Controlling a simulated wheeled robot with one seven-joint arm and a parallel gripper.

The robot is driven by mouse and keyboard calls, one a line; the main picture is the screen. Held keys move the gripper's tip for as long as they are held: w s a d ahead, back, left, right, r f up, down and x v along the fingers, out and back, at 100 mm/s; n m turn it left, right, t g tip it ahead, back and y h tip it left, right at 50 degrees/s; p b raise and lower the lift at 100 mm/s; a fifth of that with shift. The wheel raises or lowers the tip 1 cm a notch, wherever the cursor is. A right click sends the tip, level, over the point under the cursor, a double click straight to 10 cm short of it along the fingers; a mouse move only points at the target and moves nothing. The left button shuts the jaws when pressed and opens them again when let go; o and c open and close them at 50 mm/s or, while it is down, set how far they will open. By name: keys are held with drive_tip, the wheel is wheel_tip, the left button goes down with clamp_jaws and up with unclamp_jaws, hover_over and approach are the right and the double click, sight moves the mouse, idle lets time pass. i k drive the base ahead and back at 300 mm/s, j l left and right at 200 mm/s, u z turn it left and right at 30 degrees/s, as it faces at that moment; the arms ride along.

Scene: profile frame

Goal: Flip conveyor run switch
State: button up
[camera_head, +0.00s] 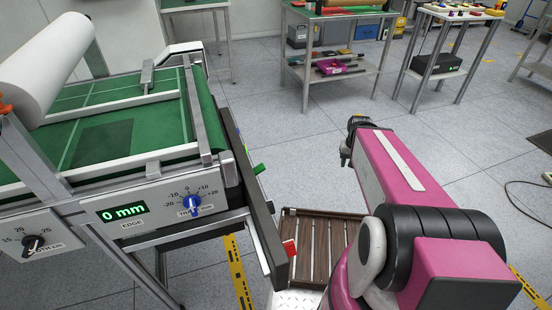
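My gripper (346,156) is at the far end of my magenta arm, pointing away and partly hidden by the arm; its fingers are too small to read. It hangs over open floor, to the right of the green-topped machine and apart from it. No part is plainly labelled as a conveyor run switch. A blue knob (193,204) sits on a white dial panel beside a green "0 mm" display (123,212). A black knob (33,244) sits on a lower panel at the left. A red block (289,248) and a green piece (258,168) sit along the machine's dark side rail.
A white roll (45,68) lies above the green bed (140,115) at the left. A brown slatted platform (316,236) is between the machine and my arm. Workbenches with shelves (335,70) stand at the back. The grey floor (290,140) between is clear.

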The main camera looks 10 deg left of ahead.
sight(258, 170)
drive_tip(key=i+l, duration=0.25)
drive_tip(key=l, duration=0.15)
drive_tip(key=i+l, duration=0.25)
drive_tip(key=l, duration=0.2)
drive_tip(key=i+l, duration=0.25)
drive_tip(key=l, duration=0.15)
drive_tip(key=i+l, duration=0.25)
drive_tip(key=l, duration=0.2)
drive_tip(key=i+l, duration=0.25)
drive_tip(key=l, duration=0.2)
drive_tip(key=i+l, duration=0.25)
drive_tip(key=l, duration=0.15)
drive_tip(key=i+l, duration=0.2)
drive_tip(key=l, duration=0.15)
drive_tip(key=i+l+u, duration=0.1)
drive_tip(key=l, duration=0.3)
drive_tip(key=j+u, duration=0.15)
drive_tip(key=u, duration=0.3)
drive_tip(key=j+u, duration=0.15)
drive_tip(key=u, duration=0.35)
drive_tip(key=j+u, duration=0.1)
drive_tip(key=u, duration=0.35)
drive_tip(key=j+u, duration=0.15)
drive_tip(key=u, duration=0.35)
drive_tip(key=i+u, duration=0.1)
drive_tip(key=u, duration=0.35)
drive_tip(key=i+j+u, duration=0.1)
drive_tip(key=u, duration=0.35)
drive_tip(key=i+u, duration=0.1)
drive_tip(key=u, duration=0.4)
